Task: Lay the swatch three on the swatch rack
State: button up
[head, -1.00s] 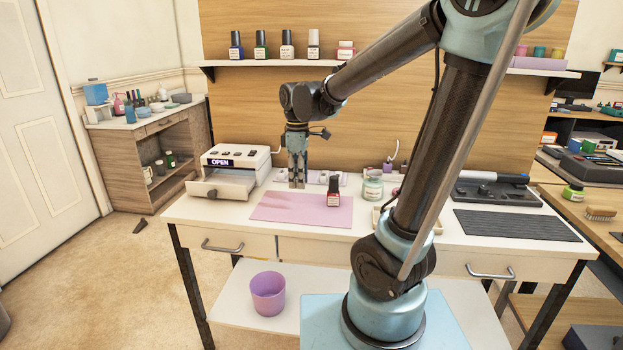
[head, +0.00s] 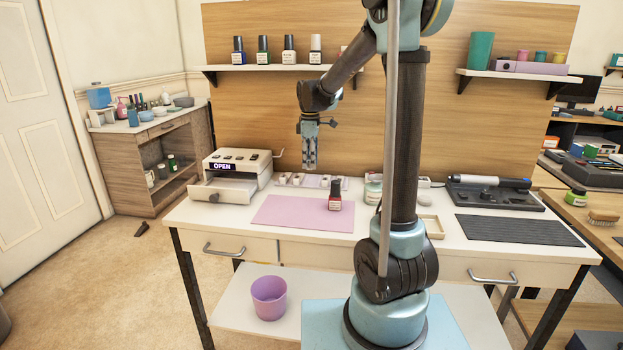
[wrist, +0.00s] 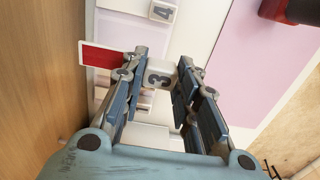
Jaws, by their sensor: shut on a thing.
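My gripper (head: 310,167) hangs above the back of the white table, pointing down. In the wrist view my gripper (wrist: 162,80) is shut on swatch three, whose pale block (wrist: 159,76) marked "3" sits between the fingertips. A red card with a white edge (wrist: 103,57) sticks out to the left beside the fingers and seems to be part of it. The swatch is too small to make out in the head view. The pale swatch rack (head: 311,183) lies below my gripper, behind the mat, with several small white blocks on it. A swatch marked "4" (wrist: 162,11) lies below in the wrist view.
A pink mat (head: 290,215) lies in front of the rack, with a dark-capped red polish bottle (head: 335,196) on its right part. A white lamp box marked "OPEN" (head: 236,165) stands left. A jar (head: 373,190) stands right, partly behind my arm.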

aim_at(311, 185)
jog(key=f, duration=0.6)
jog(key=shift+w+d+f, duration=0.1)
jog(key=shift+w+f, duration=0.35)
jog(key=shift+f, duration=0.05)
jog(key=shift+f, duration=0.1)
jog(key=o, duration=0.9)
jog(key=shift+r, duration=3.85)
